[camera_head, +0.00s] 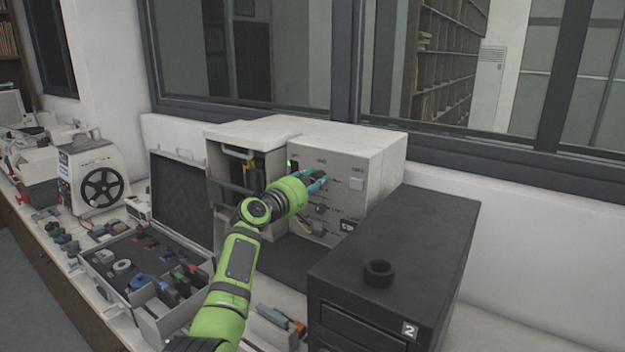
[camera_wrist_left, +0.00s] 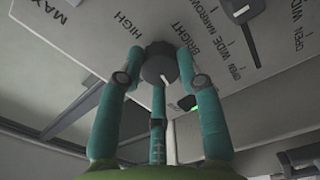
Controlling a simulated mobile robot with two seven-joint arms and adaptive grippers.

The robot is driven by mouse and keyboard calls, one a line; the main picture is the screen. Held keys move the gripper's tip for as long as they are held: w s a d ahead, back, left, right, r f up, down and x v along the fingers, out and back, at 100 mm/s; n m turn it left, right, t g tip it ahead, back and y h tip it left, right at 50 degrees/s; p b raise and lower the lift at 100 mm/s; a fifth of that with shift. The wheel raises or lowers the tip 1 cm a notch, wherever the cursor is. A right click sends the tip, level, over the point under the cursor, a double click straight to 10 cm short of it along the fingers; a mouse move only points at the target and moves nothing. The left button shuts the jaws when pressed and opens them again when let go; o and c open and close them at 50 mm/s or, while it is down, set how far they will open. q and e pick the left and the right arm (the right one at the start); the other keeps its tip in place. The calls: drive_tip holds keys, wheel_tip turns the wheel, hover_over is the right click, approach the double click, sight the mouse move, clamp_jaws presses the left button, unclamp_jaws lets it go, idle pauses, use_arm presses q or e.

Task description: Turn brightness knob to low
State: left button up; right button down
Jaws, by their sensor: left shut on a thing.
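The grey press panel (camera_head: 345,210) faces me in the head view, with knobs and switches on it. My left gripper (camera_head: 318,181) reaches its upper part, and its teal fingers hide most of what they hold there. In the left wrist view, the three fingers of this gripper (camera_wrist_left: 160,62) are closed around a dark round knob (camera_wrist_left: 158,66). The words BRIGHT and HIGH are printed on the panel beside this knob. A small light mark shows on the knob, but its exact setting is hard to tell. My right gripper is not in view.
A green light (camera_wrist_left: 189,102) glows close to the fingers. A black box (camera_head: 400,250) with a dark ring (camera_head: 378,274) stands right of my arm. An open case (camera_head: 135,265) of small parts lies left.

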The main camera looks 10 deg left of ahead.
use_arm(q)
drive_tip(key=shift+d+f, duration=0.15)
drive_tip(key=shift+f, duration=0.1)
drive_tip(key=o, duration=1.1)
drive_tip(key=shift+o, duration=0.2)
drive_tip(key=shift+r, duration=0.1)
drive_tip(key=shift+r, duration=0.1)
drive_tip(key=shift+s+a, duration=0.25)
drive_tip(key=shift+s, duration=0.1)
drive_tip(key=v, duration=1.1)
